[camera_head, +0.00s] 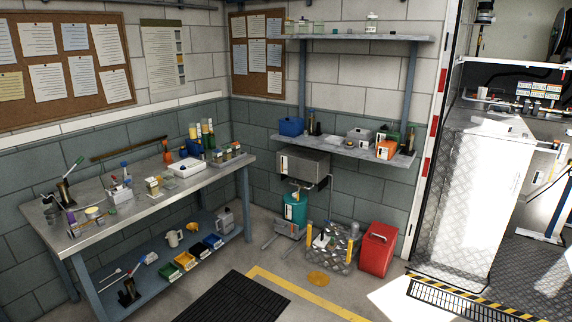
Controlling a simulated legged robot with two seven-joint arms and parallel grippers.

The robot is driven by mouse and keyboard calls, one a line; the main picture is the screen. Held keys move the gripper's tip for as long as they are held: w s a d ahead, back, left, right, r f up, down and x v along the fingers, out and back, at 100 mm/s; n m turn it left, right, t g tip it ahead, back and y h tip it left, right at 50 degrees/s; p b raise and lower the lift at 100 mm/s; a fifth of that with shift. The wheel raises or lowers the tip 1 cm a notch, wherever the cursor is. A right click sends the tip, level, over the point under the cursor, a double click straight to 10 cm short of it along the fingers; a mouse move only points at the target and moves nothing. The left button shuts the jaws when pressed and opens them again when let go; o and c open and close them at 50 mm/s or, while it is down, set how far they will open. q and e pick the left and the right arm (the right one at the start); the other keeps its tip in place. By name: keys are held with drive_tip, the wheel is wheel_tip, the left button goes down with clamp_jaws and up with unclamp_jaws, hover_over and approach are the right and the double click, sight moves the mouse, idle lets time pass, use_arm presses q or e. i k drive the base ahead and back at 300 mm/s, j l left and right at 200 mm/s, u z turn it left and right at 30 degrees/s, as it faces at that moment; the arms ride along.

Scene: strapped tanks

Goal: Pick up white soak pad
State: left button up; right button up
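I cannot make out a white soak pad for certain. A flat, pale thing (334,140) lies on the wall shelf (300,143) at the right, and it is too small to identify. A white tray (186,168) sits on the metal workbench (140,206) at the left, with its contents too small to tell. Neither of my grippers is in view.
A teal tank (295,207) stands below the shelf. A red container (377,249) stands on the floor beside a crate of bottles (336,248). A dark floor mat (233,297) lies in front of the bench. A large metal cabinet (460,190) stands at the right.

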sight(322, 241)
drive_tip(key=i+j, duration=0.15)
drive_tip(key=i, duration=2.65)
drive_tip(key=i+z, duration=0.4)
drive_tip(key=i+j+z, duration=0.2)
drive_tip(key=i+z, duration=0.2)
drive_tip(key=i+j+z, duration=0.25)
drive_tip(key=i+z, duration=0.15)
drive_tip(key=i+j+z, duration=0.6)
drive_tip(key=j, duration=0.15)
drive_tip(key=i+j+z, duration=0.15)
drive_tip(key=j, duration=0.2)
drive_tip(key=j+z, duration=0.2)
drive_tip(key=j, duration=0.15)
drive_tip(key=i+j+z, duration=0.2)
drive_tip(key=j, duration=0.2)
drive_tip(key=k, duration=0.05)
